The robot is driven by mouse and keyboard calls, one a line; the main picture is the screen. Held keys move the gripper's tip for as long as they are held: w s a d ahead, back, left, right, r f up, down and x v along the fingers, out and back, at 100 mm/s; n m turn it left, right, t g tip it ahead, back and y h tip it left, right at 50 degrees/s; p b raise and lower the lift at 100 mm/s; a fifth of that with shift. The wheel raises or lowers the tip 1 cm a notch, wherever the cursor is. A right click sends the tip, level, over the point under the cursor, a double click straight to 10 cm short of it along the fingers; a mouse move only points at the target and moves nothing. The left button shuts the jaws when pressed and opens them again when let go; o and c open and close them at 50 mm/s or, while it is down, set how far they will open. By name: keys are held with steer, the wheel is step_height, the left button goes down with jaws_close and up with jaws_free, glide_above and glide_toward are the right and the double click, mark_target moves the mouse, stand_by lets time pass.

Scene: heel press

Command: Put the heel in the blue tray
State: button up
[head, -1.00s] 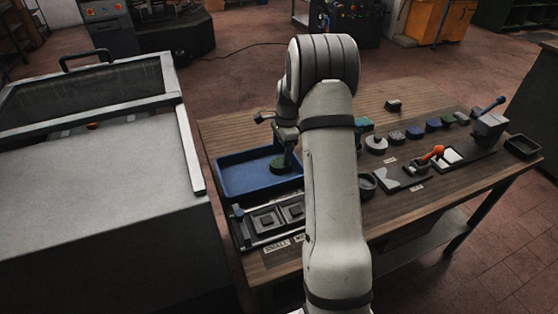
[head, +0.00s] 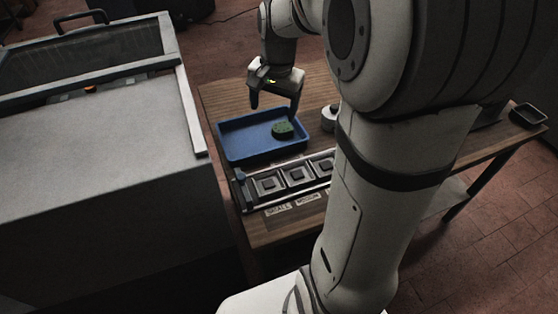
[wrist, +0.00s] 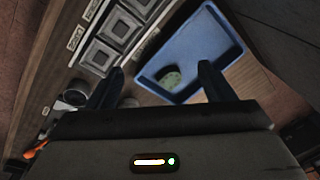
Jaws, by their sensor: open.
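The heel (head: 282,130), a small dark green block with a speckled top, lies on the floor of the blue tray (head: 232,150), toward its right side. The wrist view shows the heel (wrist: 172,78) inside the tray (wrist: 222,28), near one side wall. My gripper (head: 273,108) is open and empty above the tray, with its two fingers apart. In the wrist view the fingers (wrist: 160,82) stand on either side of the heel's line of sight, not touching it.
A rack of square fixtures (head: 298,173) with labels stands in front of the tray. A large grey machine (head: 100,150) is close on the left. A small black tray (head: 528,114) sits at the table's far right. My arm hides much of the table's right part.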

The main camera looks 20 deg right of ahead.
steer(key=s+a+n, duration=0.2)
steer(key=s+n, duration=0.2)
steer(key=s, duration=0.4)
steer(key=s+a+n+t, duration=0.1)
steer(key=s+a+n, duration=0.2)
steer(key=s, duration=0.5)
steer(key=shift+s+a+f+n, duration=0.2)
steer(key=shift+s+f+n, duration=0.15)
steer(key=shift+n, duration=0.55)
